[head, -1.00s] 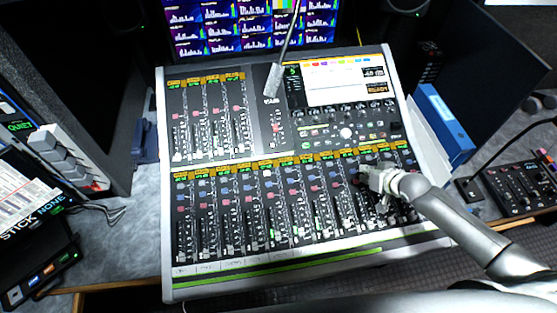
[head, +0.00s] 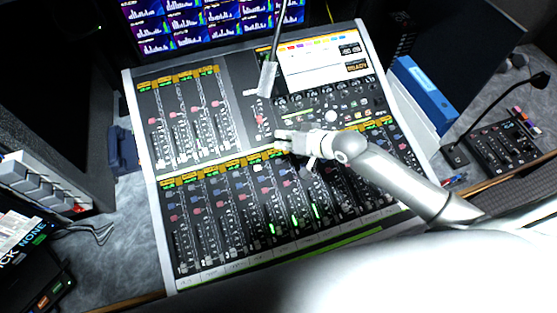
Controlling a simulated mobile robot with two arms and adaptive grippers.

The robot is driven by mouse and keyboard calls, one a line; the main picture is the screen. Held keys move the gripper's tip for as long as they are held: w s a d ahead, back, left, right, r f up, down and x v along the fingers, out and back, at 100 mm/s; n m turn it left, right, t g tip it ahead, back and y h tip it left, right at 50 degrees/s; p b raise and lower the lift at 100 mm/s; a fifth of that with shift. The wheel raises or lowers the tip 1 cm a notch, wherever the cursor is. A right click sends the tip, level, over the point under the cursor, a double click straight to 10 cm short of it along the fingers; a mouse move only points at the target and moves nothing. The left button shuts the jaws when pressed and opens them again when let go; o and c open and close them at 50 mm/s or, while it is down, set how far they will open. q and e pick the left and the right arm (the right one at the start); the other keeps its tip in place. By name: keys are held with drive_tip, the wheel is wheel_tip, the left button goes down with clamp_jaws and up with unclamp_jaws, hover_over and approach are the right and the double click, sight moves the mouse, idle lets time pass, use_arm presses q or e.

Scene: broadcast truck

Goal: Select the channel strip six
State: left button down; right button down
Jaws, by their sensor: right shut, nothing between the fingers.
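The mixing console (head: 150,215) fills the middle of the head view, with a lower bank of channel strips, each with coloured buttons and a fader. The strip labels are too small to read, so I cannot tell for certain which one is channel strip six. My right gripper (head: 281,141) reaches in from the right. It is shut and empty, its tips pointing left near the top of the middle strips (head: 287,190) of the lower bank. I cannot tell whether it touches the console. My right arm hides part of the right-hand strips. My left gripper is out of view.
A gooseneck microphone (head: 268,77) hangs over the console just above my right gripper. The console screen (head: 320,62) is lit. Monitors (head: 205,22) stand behind, a blue binder (head: 424,92) at the right, and a small control panel (head: 505,145) on the right desk.

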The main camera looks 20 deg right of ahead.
drive_tip(key=b, duration=0.8)
hover_over(281, 161)
wheel_tip(281, 161, down, 7)
drive_tip(key=shift+s+d+f, duration=0.1)
drive_tip(key=shift+f, duration=0.75)
idle(0.3)
drive_tip(key=shift+f, duration=0.4)
drive_tip(key=shift+w+f+b, duration=0.2)
drive_tip(key=shift+f+b, duration=0.1)
drive_tip(key=shift+f, duration=0.1)
idle(0.7)
drive_tip(key=shift+r, duration=0.15)
drive_tip(key=shift+s+r+p, duration=0.1)
drive_tip(key=shift+r+p, duration=0.55)
drive_tip(key=shift+p, duration=0.4)
drive_tip(key=shift+r, duration=0.15)
